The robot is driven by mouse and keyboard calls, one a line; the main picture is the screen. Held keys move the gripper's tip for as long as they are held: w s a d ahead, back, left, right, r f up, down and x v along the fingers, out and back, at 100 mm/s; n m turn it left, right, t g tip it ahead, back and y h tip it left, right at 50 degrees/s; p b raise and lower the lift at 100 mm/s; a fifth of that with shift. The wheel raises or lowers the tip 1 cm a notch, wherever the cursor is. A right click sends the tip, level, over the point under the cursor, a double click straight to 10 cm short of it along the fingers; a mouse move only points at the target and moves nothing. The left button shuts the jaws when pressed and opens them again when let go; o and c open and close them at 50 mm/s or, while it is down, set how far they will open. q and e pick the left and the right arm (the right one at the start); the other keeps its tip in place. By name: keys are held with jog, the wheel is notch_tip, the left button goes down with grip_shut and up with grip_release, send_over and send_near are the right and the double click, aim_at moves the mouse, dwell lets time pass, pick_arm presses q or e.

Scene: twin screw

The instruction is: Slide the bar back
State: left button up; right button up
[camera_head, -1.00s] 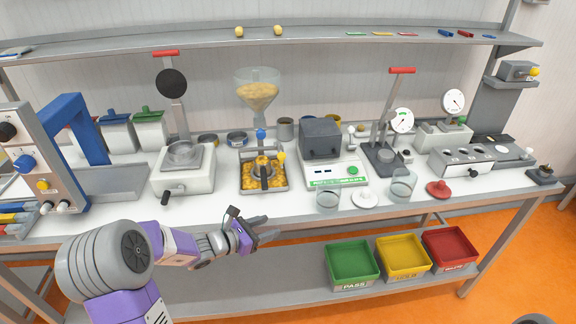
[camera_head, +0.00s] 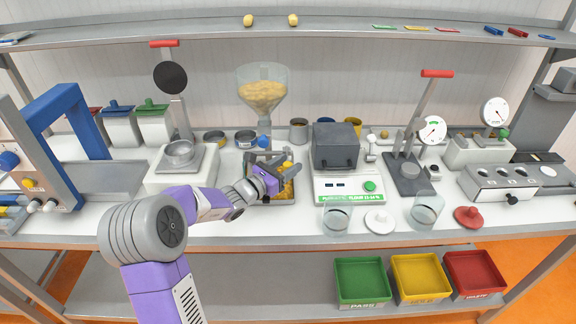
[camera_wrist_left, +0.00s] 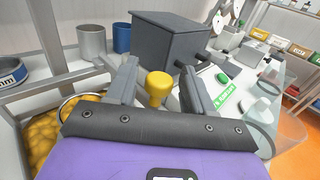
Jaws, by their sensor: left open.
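My left gripper (camera_head: 291,166) reaches over the yellow-filled tray (camera_head: 290,202) under the hopper, its fingers apart. In the left wrist view a yellow knob (camera_wrist_left: 158,88) stands between the open fingers of the left gripper (camera_wrist_left: 160,76), with no clear contact on either side. In the head view the gripper hides this knob and most of the dark sliding part in the tray; I cannot make out the bar clearly. A blue knob (camera_head: 264,141) shows just behind the gripper. My right gripper is not in view.
A clear hopper (camera_head: 262,88) of yellow pieces stands above the tray. A dark grey box (camera_head: 336,147) on a white base is close to the right. A scale with a metal bowl (camera_head: 180,154) is to the left. Glass beakers (camera_head: 337,220) stand near the front edge.

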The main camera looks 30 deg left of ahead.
pick_arm(q)
jog(key=shift+w, duration=0.3)
jog(key=shift+r, duration=0.1)
grip_shut()
